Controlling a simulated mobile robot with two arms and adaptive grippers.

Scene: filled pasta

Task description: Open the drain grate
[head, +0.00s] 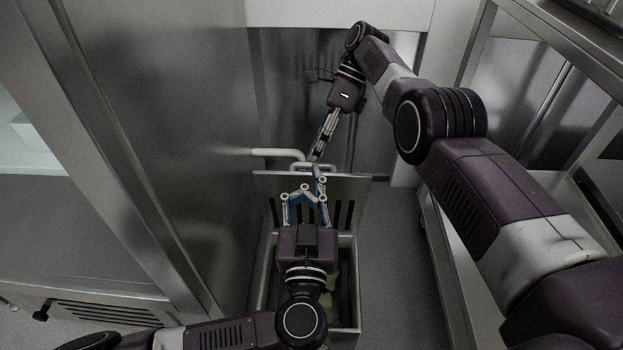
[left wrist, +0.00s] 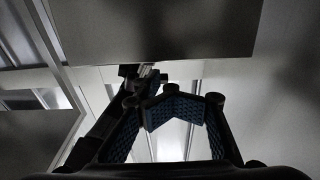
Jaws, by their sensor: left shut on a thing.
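The drain grate (head: 350,188) is a grey slotted metal plate in the head view. It stands tilted up at the far end of an open floor drain box (head: 354,300). My left gripper (head: 305,188) is at the grate's upper part and shut on it, though its fingers and the grate hide the contact. In the left wrist view, the left fingers (left wrist: 170,105) show below a dark plate edge (left wrist: 160,30), which looks like the grate. My right gripper (head: 316,158) points down just behind the grate's top edge; its fingers look close together, and whether they touch anything is unclear.
A white pipe (head: 275,152) runs behind the grate from the left. A tall steel cabinet (head: 180,120) stands close on the left, and a steel rack (head: 450,260) on the right. Bare floor (head: 390,270) shows right of the drain.

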